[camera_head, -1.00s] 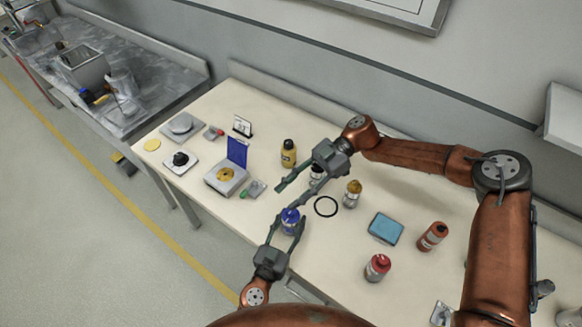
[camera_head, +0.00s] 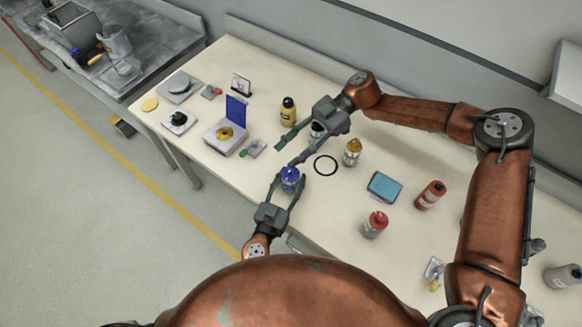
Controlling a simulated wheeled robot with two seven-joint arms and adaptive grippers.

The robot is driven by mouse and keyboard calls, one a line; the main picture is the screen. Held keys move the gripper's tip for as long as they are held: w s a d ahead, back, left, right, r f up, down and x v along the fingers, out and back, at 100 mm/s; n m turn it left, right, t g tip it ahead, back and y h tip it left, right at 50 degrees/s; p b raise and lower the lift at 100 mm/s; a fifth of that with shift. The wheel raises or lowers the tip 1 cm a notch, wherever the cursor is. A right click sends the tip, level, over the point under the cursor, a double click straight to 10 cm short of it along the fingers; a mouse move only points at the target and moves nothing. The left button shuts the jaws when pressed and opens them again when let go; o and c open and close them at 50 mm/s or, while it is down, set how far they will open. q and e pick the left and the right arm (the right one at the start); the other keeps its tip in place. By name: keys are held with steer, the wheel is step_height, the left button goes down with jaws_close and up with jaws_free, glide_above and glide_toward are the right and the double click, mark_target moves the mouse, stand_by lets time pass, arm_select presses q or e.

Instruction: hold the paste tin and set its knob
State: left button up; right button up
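A blue-capped clear container (camera_head: 289,177) stands near the table's front edge. It may be the paste tin, but no label is readable and I cannot make out a separate knob. My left gripper (camera_head: 288,186) comes from the front edge with one finger on each side of it. I cannot tell whether the fingers press on it. My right gripper (camera_head: 285,155) is open and empty behind it, fingers pointing left and down. A dark-topped container (camera_head: 316,130) is partly hidden by the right gripper.
A black ring (camera_head: 326,166) lies right of the blue-capped container. A yellow bottle (camera_head: 288,112), a gold-capped bottle (camera_head: 352,153), a blue pad (camera_head: 384,187) and red containers (camera_head: 375,224) stand around. A box with a blue lid (camera_head: 236,110) stands left. The front left tabletop is clear.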

arm_select(q)
steer(key=o, duration=0.5)
steer(key=shift+s, duration=0.1)
steer(key=v, duration=1.1)
steer(key=shift+s+a, duration=0.25)
steer(key=shift+s, duration=0.05)
